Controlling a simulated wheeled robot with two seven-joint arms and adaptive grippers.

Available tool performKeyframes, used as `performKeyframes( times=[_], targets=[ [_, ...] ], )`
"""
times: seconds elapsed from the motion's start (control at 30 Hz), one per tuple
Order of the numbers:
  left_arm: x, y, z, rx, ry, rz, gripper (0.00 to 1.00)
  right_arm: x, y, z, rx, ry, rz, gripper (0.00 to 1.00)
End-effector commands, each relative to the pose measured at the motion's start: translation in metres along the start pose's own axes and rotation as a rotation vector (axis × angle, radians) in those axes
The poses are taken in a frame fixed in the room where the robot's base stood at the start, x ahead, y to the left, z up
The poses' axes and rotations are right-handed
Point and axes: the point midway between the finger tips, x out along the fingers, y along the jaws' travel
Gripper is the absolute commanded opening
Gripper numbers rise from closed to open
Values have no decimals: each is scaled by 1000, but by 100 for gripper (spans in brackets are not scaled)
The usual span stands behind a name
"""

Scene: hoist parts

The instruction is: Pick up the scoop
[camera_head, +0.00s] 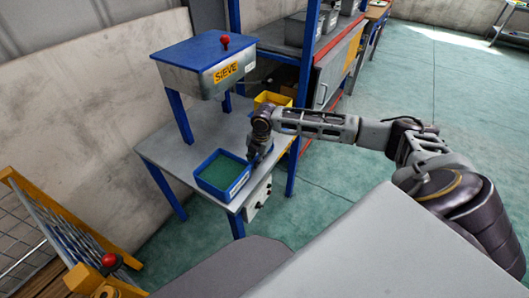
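I cannot make out a scoop for certain in the head view. A blue bin (208,186) with green material in it stands at the front of a grey table (170,149) with blue legs. My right gripper (257,157) points down at the bin's right back corner, near the table's right edge. Its fingers are small and dark here, so I cannot tell whether they are open or shut, or whether they touch or hold anything. My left gripper is not in view.
A metal box with a blue lid marked SIEVE (198,75) stands on blue legs above the table. A yellow bin (273,98) sits behind my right wrist. Shelving with grey bins (300,29) stands behind. A yellow frame (60,225) is at lower left. Green floor is open at right.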

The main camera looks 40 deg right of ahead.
Motion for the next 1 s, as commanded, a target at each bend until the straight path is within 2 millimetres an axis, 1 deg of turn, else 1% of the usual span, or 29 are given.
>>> performKeyframes(
  times=[0.2,0.5,0.57,0.67,0.7,1.0],
  targets=[
    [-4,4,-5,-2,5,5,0,2,0,0,0,0,1,21],
    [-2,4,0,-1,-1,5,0,2,0,0,0,0,0,21],
    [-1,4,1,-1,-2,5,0,2,0,0,0,0,0,14],
    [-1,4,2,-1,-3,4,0,2,0,0,0,0,0,2],
    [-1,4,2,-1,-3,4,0,2,0,0,0,0,0,0],
    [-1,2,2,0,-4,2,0,1,0,0,1,0,0,0]
  ],
)
